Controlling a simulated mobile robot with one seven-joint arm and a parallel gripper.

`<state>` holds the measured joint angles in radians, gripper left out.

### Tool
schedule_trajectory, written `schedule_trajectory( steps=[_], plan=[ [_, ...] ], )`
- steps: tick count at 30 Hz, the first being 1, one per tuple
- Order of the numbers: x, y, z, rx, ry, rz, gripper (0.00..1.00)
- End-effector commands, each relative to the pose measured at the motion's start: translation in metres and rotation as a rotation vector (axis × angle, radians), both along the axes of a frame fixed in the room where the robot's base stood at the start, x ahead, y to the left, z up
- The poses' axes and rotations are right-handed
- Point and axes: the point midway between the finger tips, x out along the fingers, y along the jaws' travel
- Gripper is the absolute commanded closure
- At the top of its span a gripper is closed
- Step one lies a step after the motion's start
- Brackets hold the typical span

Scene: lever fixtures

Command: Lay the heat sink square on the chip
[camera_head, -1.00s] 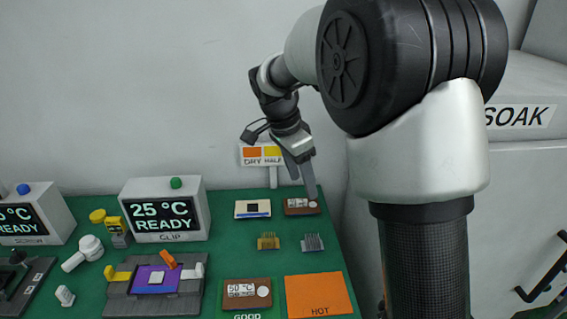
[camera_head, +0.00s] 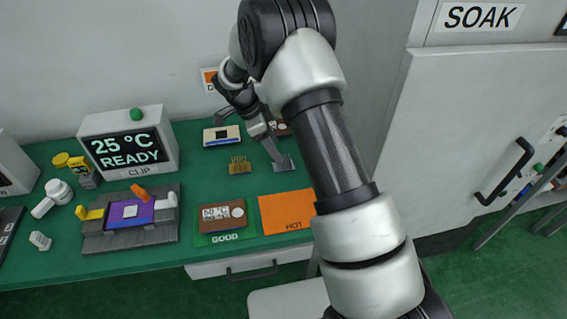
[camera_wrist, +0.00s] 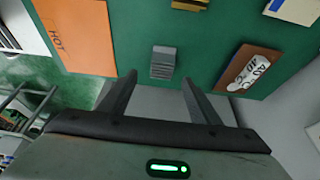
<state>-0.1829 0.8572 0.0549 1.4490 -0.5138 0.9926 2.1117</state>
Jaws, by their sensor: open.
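A grey finned heat sink (camera_head: 286,164) lies on the green bench top. It also shows in the wrist view (camera_wrist: 163,62), ahead of and between my fingertips. My gripper (camera_head: 276,160) is open and empty, pointing down over it; both fingers show in the wrist view (camera_wrist: 158,80). I cannot tell the exact height gap. A gold heat sink (camera_head: 240,167) lies to its left, partly cut off in the wrist view (camera_wrist: 190,4). The small pale chip (camera_head: 130,211) sits on a purple board (camera_head: 118,219) in the grey clip fixture (camera_head: 100,243), far left of my gripper.
An orange HOT pad (camera_head: 287,212) and a brown block on the GOOD pad (camera_head: 225,238) lie in front. An orange lever (camera_head: 140,193) stands at the board's back edge. The CLIP display (camera_head: 128,150) reads 25 °C READY. A white card (camera_head: 221,136) lies behind.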

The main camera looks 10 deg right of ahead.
Motion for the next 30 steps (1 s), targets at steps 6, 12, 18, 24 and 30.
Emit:
schedule_trajectory(
  steps=[6, 12, 18, 24, 30],
  plan=[
    [0.000, -0.006, -0.014, 0.000, 0.002, 0.001, 0.43],
    [0.003, -0.018, -0.041, 0.000, 0.003, 0.000, 0.43],
    [0.004, -0.023, -0.056, 0.000, 0.001, 0.002, 0.43],
    [0.004, -0.023, -0.056, 0.000, -0.001, 0.001, 0.43],
    [0.004, -0.024, -0.056, 0.000, -0.001, 0.001, 0.75]
  ],
)
